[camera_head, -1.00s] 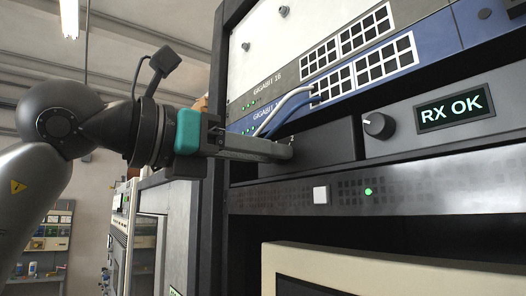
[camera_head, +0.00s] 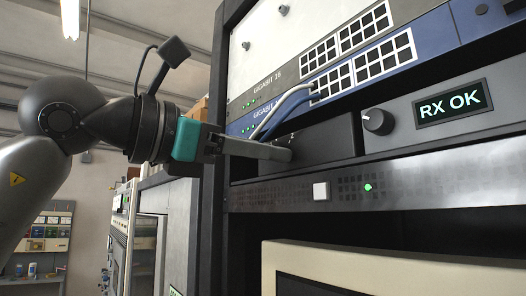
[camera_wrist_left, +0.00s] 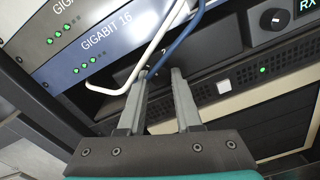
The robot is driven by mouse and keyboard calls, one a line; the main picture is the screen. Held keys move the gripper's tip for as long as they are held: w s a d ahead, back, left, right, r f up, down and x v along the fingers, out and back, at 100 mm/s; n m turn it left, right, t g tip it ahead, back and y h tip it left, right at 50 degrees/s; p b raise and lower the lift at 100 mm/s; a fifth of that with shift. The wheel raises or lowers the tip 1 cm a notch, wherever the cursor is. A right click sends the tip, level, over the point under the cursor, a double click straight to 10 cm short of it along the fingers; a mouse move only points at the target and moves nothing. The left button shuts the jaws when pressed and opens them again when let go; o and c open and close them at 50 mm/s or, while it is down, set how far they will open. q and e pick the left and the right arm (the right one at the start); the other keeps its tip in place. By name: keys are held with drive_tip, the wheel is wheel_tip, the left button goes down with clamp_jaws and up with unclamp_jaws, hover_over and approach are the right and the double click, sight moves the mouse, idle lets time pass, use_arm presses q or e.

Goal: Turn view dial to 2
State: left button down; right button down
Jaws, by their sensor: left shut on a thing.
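My left gripper (camera_head: 287,153) reaches in from the left, fingertips at the front of a dark box (camera_head: 330,143) below the blue switch. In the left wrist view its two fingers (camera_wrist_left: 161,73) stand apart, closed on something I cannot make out. A blue cable (camera_wrist_left: 178,45) runs down to the fingertips and a white cable (camera_wrist_left: 155,45) passes close by. No dial marked "view" or number 2 is readable. A round black knob (camera_head: 377,122) sits clear of the gripper, left of a display (camera_head: 449,105) reading "RX OK". My right gripper is not in view.
The blue switch (camera_head: 390,65) and a pale unit (camera_head: 262,50) sit above, with cables hanging near the gripper. A panel with a white button (camera_head: 321,190) and a lit green lamp (camera_head: 367,187) runs below. The dark rack post (camera_head: 213,190) stands left.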

use_arm(q)
drive_tip(key=m, duration=1.1)
drive_tip(key=shift+r, duration=0.1)
drive_tip(key=shift+m, duration=0.4)
drive_tip(key=c, duration=0.6)
unclamp_jaws()
